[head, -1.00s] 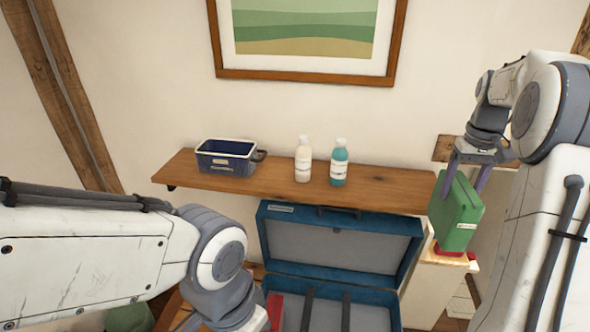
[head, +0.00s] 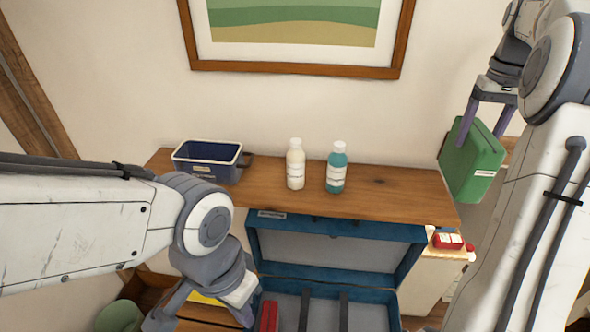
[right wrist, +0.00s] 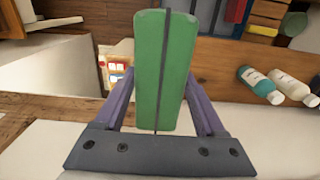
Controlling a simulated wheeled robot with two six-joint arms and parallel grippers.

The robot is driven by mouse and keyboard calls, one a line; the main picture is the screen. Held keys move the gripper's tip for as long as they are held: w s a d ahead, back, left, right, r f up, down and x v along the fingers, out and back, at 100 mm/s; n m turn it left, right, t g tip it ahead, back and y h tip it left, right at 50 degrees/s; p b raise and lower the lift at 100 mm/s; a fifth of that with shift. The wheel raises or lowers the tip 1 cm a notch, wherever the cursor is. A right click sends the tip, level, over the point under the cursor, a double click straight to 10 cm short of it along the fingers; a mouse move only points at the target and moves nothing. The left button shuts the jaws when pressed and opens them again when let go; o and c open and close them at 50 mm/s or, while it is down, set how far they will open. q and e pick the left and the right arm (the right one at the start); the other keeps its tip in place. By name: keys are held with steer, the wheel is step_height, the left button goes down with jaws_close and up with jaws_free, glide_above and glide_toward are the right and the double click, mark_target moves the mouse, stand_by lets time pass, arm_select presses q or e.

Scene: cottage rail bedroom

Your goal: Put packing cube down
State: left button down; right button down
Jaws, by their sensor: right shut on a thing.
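The green packing cube (head: 472,160) hangs tilted in my right gripper (head: 487,122), to the right of the shelf and above a pale cabinet, touching neither as far as I can see. In the right wrist view the packing cube (right wrist: 163,75) stands between the two purple fingers, which are shut on it. My left gripper (head: 200,305) is low at the left, beside the open blue suitcase (head: 338,228). Its fingertips are partly cut off, so I cannot tell its opening. The suitcase holds a red item (head: 268,314) at its left.
The wooden shelf (head: 390,195) carries a dark blue bin (head: 207,162), a cream bottle (head: 296,166) and a teal bottle (head: 336,168). A red item (head: 448,240) lies on the pale cabinet (head: 430,275). A framed picture hangs above.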

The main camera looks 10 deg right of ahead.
steer(key=shift+w, duration=0.15)
steer(key=w+a+f+p, duration=0.7)
steer(key=w+f, duration=0.2)
steer(key=f, duration=0.2)
stand_by(0.3)
